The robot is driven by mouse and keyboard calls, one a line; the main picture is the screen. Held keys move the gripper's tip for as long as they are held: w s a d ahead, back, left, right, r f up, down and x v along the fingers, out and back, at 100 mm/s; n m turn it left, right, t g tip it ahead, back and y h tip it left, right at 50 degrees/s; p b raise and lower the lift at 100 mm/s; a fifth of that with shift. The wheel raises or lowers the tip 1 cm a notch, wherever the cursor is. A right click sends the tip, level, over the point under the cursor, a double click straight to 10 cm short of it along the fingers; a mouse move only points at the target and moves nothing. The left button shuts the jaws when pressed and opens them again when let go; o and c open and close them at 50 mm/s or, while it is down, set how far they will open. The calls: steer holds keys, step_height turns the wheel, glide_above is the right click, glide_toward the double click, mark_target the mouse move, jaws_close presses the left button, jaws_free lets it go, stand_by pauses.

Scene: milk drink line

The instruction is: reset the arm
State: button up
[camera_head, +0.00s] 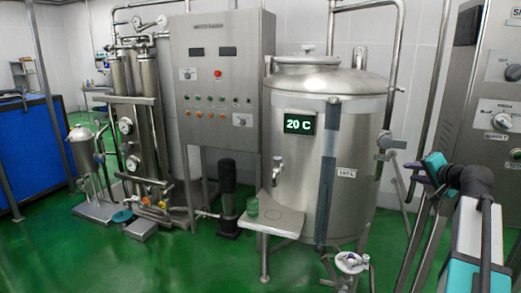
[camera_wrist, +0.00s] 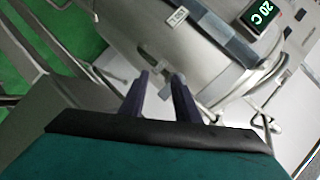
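My gripper (camera_wrist: 160,80) shows at the bottom middle of the wrist view, with its two dark fingers apart and nothing between them. In the head view my arm comes in from the right, and the gripper end (camera_head: 411,173) is near the right side of the steel tank (camera_head: 352,125). I cannot tell from this view how far it is from the tank. In the wrist view the tank (camera_wrist: 215,75) lies beyond the fingers, tilted in the picture.
The tank's display (camera_head: 299,123) reads 20 C. A control cabinet (camera_head: 222,80) and piping stand left. A steel panel with knobs (camera_head: 492,105) is at right.

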steer(key=a+f+n+g+y, duration=0.1)
steer(key=a+f+g, duration=0.1)
steer(key=a+f, duration=0.85)
steer(key=a+f+n+g+y, duration=0.15)
steer(key=a+f, duration=0.35)
steer(key=f, duration=1)
steer(key=a+f+g+y, duration=0.1)
steer(key=a+f+g, duration=0.2)
steer(key=a+f, duration=0.65)
steer(key=s+a+f+n+g, duration=0.1)
steer(key=s+a+f, duration=0.2)
steer(key=f, duration=0.5)
steer(key=s+a+f+n+g, duration=0.1)
steer(key=s+a+f+g, duration=0.15)
steer(key=f, duration=0.55)
steer(key=s+a+f+n+g, duration=0.1)
steer(key=s+a+f+g, duration=0.3)
steer(key=s+f, duration=0.6)
steer(key=s+a+f+n+g, duration=0.1)
steer(key=s+a+f+n, duration=0.1)
steer(key=s+a+f, duration=0.8)
steer(key=s+d+f+n+g+h, duration=0.1)
steer(key=s+d+n+g+h, duration=0.1)
steer(key=s, duration=0.8)
steer(key=s+d+f+n+g+h, duration=0.1)
steer(key=s+d, duration=0.4)
steer(key=s, duration=0.6)
steer(key=shift+d+n+g+h, duration=0.25)
steer(key=shift+n+g+h, duration=0.1)
steer(key=shift+n+g, duration=0.4)
